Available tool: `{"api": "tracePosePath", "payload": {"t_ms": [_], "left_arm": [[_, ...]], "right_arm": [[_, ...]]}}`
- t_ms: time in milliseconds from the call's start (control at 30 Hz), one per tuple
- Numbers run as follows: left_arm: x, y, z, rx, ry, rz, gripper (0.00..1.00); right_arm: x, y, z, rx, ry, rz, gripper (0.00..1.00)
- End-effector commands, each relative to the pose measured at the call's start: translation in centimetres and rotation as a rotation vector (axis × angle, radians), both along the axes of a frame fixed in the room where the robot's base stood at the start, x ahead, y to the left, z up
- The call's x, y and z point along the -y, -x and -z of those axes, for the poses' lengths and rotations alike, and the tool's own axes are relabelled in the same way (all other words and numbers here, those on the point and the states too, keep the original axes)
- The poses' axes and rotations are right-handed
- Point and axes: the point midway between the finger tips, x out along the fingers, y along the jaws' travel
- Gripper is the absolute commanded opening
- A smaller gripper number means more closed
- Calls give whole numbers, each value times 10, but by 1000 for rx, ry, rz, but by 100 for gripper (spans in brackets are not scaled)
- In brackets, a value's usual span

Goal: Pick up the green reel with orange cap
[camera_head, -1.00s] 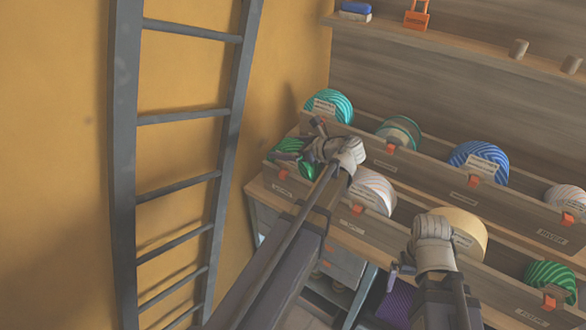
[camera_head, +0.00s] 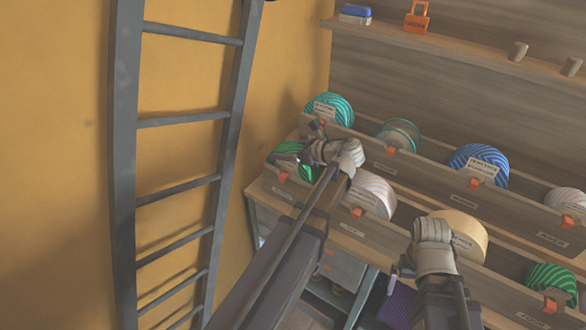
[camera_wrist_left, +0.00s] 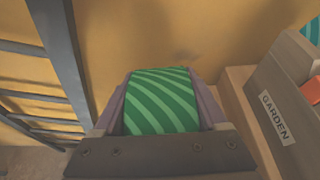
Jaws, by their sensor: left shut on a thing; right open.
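My left gripper (camera_head: 303,153) is shut on a green striped reel (camera_wrist_left: 163,102) at the left end of the lower shelf row. In the left wrist view the reel fills the space between the two jaws. In the head view the reel (camera_head: 285,148) is partly hidden by the gripper. An orange piece (camera_head: 283,177) shows on the shelf front just below it; I cannot tell a cap on the reel itself. My right gripper (camera_head: 398,278) is open in front of the lower row, mostly hidden by its wrist.
Another green reel (camera_head: 548,278) sits at the lower right. A teal reel (camera_head: 335,107), a blue reel (camera_head: 476,160), a white reel (camera_head: 374,195) and a cream reel (camera_head: 466,231) stand in the rows. A ladder (camera_head: 125,150) leans at the left wall.

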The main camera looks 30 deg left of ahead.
Motion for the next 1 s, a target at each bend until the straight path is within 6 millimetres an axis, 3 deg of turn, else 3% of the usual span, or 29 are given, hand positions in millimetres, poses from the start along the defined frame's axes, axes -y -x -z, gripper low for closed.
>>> {"api": "tracePosePath", "payload": {"t_ms": [100,667,1000], "left_arm": [[0,0,0,0,0,0,0],[0,0,-2,0,-3,0,0],[0,0,-24,0,-3,0,0]], "right_arm": [[0,0,0,0,0,0,100],[0,0,-2,0,0,0,100],[0,0,-23,0,0,0,100]]}}
